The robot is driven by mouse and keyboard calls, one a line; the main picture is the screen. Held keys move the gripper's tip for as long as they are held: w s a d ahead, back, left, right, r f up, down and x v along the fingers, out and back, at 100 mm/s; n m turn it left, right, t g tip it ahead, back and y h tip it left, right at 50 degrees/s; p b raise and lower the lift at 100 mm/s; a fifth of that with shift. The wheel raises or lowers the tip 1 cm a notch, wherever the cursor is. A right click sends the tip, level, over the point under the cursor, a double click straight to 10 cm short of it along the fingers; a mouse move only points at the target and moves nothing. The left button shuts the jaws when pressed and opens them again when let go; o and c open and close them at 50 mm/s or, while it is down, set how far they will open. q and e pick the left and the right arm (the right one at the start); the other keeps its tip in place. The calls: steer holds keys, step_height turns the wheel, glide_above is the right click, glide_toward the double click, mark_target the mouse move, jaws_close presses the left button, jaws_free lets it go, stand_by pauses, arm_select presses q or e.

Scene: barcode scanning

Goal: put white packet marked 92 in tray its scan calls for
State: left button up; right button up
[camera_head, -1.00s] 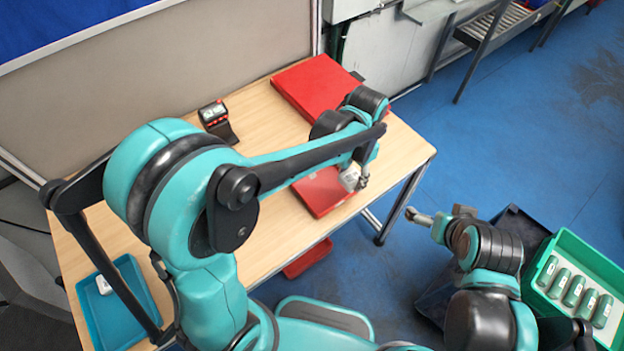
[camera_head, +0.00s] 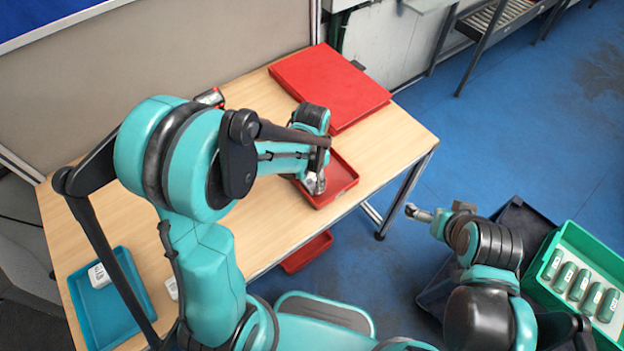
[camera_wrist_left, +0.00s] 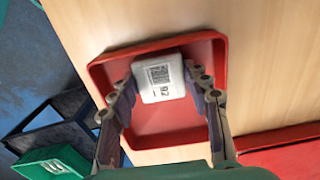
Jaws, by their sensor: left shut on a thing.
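The white packet marked 92 (camera_wrist_left: 160,78) shows its barcode and number in the left wrist view. My left gripper (camera_head: 316,187) is shut on it, with one finger on each side in the left wrist view (camera_wrist_left: 161,88). The gripper and packet are over the left part of the small red tray (camera_head: 345,188). The tray's floor and rim surround the packet in the left wrist view (camera_wrist_left: 165,122). Whether the packet touches the tray floor cannot be told. My right gripper (camera_head: 418,213) is off the table at the right; its jaw state is unclear.
A teal tray (camera_head: 130,328) with a white packet (camera_head: 99,275) is at the table's left. Another white packet (camera_head: 172,288) lies near my arm. A dark scanner (camera_head: 211,97) is mostly hidden. A large red tray-like object (camera_head: 330,85) lies behind. A green bin (camera_head: 575,240) holds several green items.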

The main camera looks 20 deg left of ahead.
arm_select(q)
steer(key=shift+f, duration=0.1)
steer(key=o, duration=1.3)
steer(key=shift+c, duration=0.2)
